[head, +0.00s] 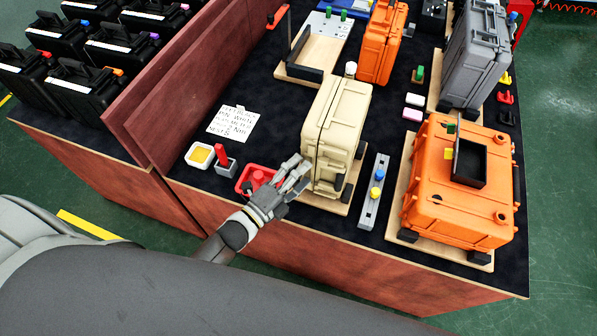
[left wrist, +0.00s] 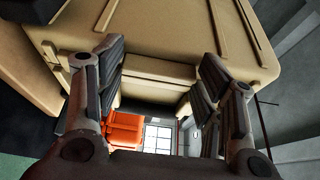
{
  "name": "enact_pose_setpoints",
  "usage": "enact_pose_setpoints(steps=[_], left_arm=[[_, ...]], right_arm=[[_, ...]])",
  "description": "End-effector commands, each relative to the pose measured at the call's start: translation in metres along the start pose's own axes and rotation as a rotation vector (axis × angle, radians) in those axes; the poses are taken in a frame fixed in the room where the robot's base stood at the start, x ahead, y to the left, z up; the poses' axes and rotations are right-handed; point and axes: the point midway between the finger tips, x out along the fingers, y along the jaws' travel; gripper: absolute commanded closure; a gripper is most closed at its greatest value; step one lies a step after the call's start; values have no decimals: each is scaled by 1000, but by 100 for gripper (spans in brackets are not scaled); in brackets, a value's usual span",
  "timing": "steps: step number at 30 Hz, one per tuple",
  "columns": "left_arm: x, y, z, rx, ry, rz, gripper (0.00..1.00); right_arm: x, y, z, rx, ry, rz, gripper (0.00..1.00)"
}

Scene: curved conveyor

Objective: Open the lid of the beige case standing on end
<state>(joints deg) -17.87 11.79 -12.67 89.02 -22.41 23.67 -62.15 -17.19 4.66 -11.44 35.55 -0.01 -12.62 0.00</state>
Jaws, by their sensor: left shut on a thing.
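The beige case (head: 337,125) stands on end on a light wooden board (head: 325,204) near the table's front edge, its lid closed as far as I see. My left gripper (head: 294,172) is at the lower left of the case. In the left wrist view the beige case (left wrist: 185,35) fills the top. The two fingers of my left gripper (left wrist: 160,78) stand apart on either side of a beige raised part of it and are shut on it. Whether that part is a latch, handle or lid edge I cannot tell. My right gripper is not in view.
Another orange case (head: 383,42) and a grey case (head: 474,55) stand behind.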

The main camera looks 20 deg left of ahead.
Motion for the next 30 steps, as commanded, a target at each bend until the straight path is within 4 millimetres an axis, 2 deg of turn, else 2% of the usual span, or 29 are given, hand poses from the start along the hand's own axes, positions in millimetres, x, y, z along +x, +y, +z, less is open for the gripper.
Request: enact_pose_setpoints(steps=[5, 14, 28, 30], left_arm=[[1, -3, 8, 8, 35, -8, 81], [-3, -3, 37, 8, 131, -10, 80], [0, -4, 104, 6, 123, -12, 81], [1, -4, 110, 5, 124, -12, 100]], right_arm=[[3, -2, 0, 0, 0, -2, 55], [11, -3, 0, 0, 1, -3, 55], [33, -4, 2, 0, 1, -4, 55], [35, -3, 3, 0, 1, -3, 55]])
